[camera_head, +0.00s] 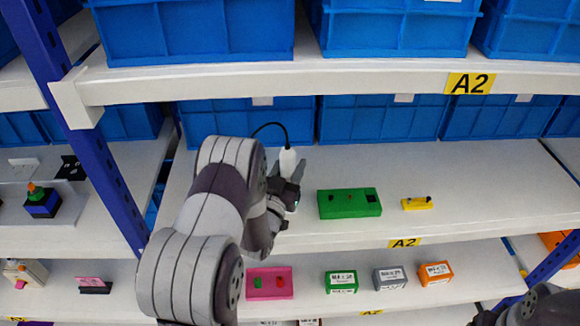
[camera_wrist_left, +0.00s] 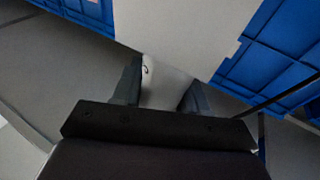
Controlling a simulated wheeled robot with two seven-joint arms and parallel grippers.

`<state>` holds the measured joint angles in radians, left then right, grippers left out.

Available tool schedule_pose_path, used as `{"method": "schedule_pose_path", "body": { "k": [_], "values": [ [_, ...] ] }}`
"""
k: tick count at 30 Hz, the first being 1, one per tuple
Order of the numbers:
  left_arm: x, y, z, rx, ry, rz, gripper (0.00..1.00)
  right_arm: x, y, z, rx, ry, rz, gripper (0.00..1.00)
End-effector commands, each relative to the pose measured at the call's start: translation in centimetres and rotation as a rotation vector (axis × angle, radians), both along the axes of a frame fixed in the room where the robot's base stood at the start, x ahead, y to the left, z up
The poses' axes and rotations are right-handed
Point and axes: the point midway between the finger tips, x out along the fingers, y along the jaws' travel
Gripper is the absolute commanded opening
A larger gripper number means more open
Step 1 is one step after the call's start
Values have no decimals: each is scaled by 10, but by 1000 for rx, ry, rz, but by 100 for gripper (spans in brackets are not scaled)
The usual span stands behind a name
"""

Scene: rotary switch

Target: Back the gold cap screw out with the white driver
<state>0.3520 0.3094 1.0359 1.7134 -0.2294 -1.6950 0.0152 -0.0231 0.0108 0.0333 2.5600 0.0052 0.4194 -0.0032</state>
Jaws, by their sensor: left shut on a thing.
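The white driver (camera_head: 288,160) stands roughly upright above the middle shelf, with a black cable curving from its top. My left gripper (camera_head: 284,188) is shut on it, to the left of the green block (camera_head: 349,212). The left wrist view shows the white driver body (camera_wrist_left: 165,85) between the two fingers. The green block has small dark and reddish parts on top and a dark square at its right end. I cannot make out which part is the gold cap screw. The driver's tip is hidden. My right gripper is not in view; only part of the right arm shows at lower right.
A small yellow block (camera_head: 417,204) lies right of the green block. Blue bins (camera_head: 382,119) line the shelf's back, and the upper shelf (camera_head: 330,82) overhangs. A pink block (camera_head: 270,283) and several small boxes (camera_head: 389,278) are on the shelf below.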

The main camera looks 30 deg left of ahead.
Motion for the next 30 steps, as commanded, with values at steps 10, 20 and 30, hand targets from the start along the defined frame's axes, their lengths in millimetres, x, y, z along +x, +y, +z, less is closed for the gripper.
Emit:
{"method": "schedule_pose_path", "body": {
  "k": [10,20,30],
  "values": [
    [0,0,-1,0,-1,0,33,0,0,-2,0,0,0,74],
    [0,0,-3,0,3,0,73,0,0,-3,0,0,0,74],
    [-38,-4,-8,-1,1,2,73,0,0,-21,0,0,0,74]
  ]
}}
